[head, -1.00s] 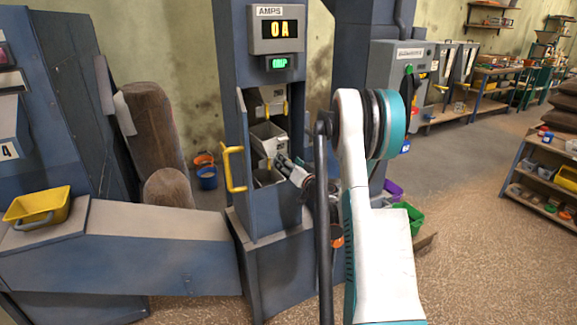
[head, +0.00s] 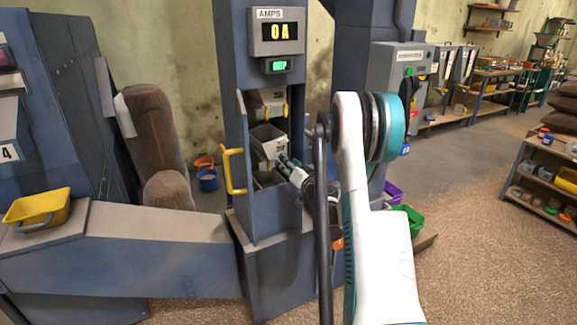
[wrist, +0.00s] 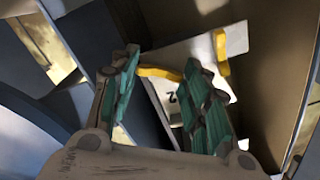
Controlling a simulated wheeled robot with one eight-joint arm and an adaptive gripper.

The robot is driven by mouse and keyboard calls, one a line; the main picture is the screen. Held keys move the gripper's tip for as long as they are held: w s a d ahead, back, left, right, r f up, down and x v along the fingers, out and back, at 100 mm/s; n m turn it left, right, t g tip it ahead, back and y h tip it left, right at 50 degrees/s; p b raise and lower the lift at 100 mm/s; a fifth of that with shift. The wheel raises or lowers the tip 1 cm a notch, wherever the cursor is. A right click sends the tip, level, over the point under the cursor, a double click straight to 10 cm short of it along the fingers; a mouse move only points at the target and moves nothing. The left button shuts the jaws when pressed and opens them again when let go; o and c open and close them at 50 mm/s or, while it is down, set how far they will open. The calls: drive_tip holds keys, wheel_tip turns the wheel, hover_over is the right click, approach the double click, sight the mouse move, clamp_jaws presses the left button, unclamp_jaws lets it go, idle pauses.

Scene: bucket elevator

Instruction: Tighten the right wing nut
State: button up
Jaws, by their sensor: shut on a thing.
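The light grey bucket (head: 266,138) sits tilted inside the open hatch of the blue elevator leg, with dark figures on its face. Its pale face (wrist: 178,92) also shows in the wrist view. A yellow piece (wrist: 158,73), which looks like a wing nut, lies between my fingertips; a second yellow piece (wrist: 221,52) is beyond the right finger. My gripper (head: 284,160) reaches into the hatch from the right, at the bucket's lower right. In the wrist view my gripper (wrist: 163,72) is shut on the nearer yellow piece, its teal-padded fingers either side. I cannot tell the nut's seating.
The hatch has a yellow handle (head: 232,170) at its left. Another bucket (head: 267,103) hangs above. A display (head: 276,32) reads 0 A, with a green-lit panel (head: 279,65) below. A yellow tub (head: 37,208) stands at left. Floor is free at right.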

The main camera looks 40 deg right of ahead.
drive_tip(key=m, duration=1.1)
drive_tip(key=shift+m, duration=0.4)
idle(0.4)
drive_tip(key=o, duration=1.1)
drive_tip(key=shift+d, duration=0.1)
drive_tip(key=shift+c, duration=0.2)
drive_tip(key=v, duration=1.2)
